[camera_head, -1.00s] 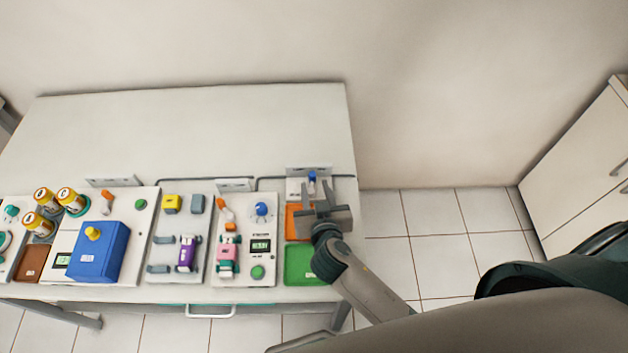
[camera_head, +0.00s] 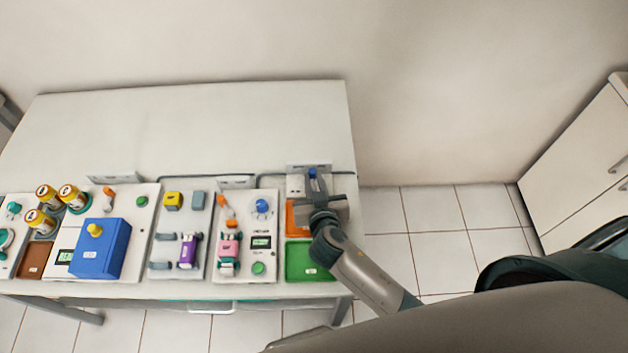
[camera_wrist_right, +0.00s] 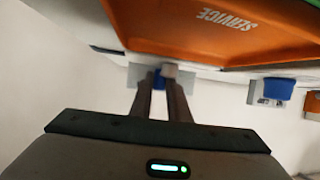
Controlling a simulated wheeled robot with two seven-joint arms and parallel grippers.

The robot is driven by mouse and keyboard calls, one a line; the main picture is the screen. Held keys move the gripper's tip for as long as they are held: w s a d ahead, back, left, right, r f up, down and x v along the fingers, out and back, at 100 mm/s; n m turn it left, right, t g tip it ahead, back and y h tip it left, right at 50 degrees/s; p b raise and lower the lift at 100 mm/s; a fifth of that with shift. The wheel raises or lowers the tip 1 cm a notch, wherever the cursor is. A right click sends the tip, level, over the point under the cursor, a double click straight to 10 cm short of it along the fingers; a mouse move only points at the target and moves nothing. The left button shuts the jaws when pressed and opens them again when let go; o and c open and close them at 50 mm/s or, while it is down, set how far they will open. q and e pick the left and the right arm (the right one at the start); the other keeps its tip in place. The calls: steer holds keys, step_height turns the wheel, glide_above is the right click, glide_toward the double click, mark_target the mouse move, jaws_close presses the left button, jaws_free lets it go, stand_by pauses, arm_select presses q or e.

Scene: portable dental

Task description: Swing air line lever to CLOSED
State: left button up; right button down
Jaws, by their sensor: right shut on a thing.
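A small blue lever (camera_head: 312,172) stands on a pale plate (camera_head: 295,186) at the table's back right corner; it looks like the air line lever. My right gripper (camera_head: 317,182) has reached it from the front, with its fingers together on it. In the right wrist view the two fingers (camera_wrist_right: 160,78) lie close together, with bits of blue (camera_wrist_right: 158,84) showing at their tips. The fingers hide most of the lever, so its angle and any CLOSED mark cannot be read. My left gripper is not in view.
An orange tray (camera_head: 294,218), marked SERVICE in the wrist view (camera_wrist_right: 225,20), lies just under my right gripper. A green tray (camera_head: 308,262) is in front of it. A panel with a blue knob (camera_head: 262,206) stands to the left. The table's back half is clear.

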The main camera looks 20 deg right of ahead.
steer(key=shift+n+y, duration=0.4)
steer(key=shift+y, duration=0.1)
steer(key=n+y+p, duration=0.3)
steer(key=n+y, duration=0.1)
steer(key=y, duration=0.1)
steer(key=shift+w+g+p, duration=0.15)
steer(key=shift+g+p, duration=0.15)
steer(key=shift+w+n+g+y+p, duration=0.1)
steer(key=shift+n+g+y+p, duration=0.25)
steer(key=shift+n+y, duration=0.55)
steer(key=shift+a+f+n+g+y, duration=0.15)
steer(key=shift+n+g+y, duration=0.1)
steer(key=shift+n+y, duration=0.25)
steer(key=shift+a+n+g+y, duration=0.15)
steer(key=shift+n+g+y, duration=0.05)
steer(key=shift+n+y, duration=0.25)
steer(key=c, duration=1.7)
jaws_free()
steer(key=shift+c, duration=0.2)
steer(key=shift+o, duration=0.4)
steer(key=shift+r+p, duration=0.2)
steer(key=shift+p, duration=0.15)
